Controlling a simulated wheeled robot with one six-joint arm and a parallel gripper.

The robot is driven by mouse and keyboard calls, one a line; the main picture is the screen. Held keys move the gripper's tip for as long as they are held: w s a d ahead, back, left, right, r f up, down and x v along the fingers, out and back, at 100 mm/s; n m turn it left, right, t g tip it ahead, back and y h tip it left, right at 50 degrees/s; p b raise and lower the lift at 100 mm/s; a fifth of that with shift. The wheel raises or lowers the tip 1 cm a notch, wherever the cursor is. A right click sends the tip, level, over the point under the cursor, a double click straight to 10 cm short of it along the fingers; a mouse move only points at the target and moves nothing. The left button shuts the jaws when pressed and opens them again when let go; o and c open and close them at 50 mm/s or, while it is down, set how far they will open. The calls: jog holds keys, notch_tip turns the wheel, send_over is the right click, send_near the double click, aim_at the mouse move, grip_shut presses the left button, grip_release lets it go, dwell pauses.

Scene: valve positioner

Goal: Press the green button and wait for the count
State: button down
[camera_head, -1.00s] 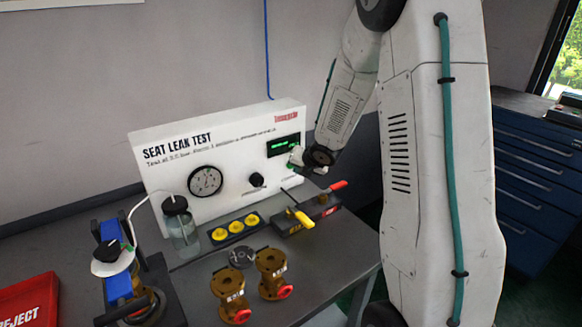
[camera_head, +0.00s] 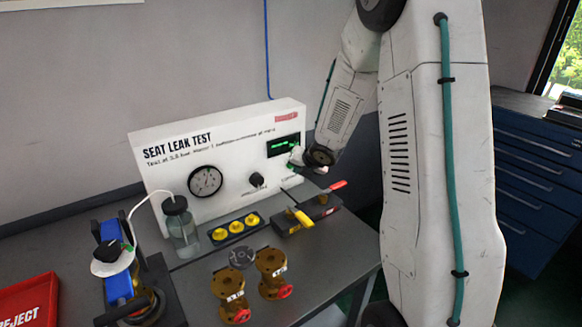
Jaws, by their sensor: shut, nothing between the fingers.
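The white seat leak test panel (camera_head: 230,172) stands at the back of the bench. Its small dark display (camera_head: 283,145) shows green characters too small to read. My gripper (camera_head: 294,158) is at the panel face just below the display, at its right side. It is shut and small in the view. A bit of green shows at the gripper, but I cannot tell whether that is the button. The button itself is hidden or not distinguishable, and I cannot tell whether the fingertips touch it.
A gauge (camera_head: 206,181) and black knob (camera_head: 257,180) sit on the panel. A jar (camera_head: 180,228), yellow caps (camera_head: 236,227), yellow and red lever handles (camera_head: 300,216), brass valves (camera_head: 272,272), a blue clamp fixture (camera_head: 117,262) and a red reject tray (camera_head: 28,300) crowd the bench.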

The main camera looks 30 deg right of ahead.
jog(key=shift+w, duration=0.1)
jog(key=shift+w, duration=0.3)
jog(key=shift+w, duration=0.45)
dwell(0.6)
jog(key=shift+s, duration=0.85)
jog(key=shift+s, duration=0.1)
jog(key=shift+s, duration=2.4)
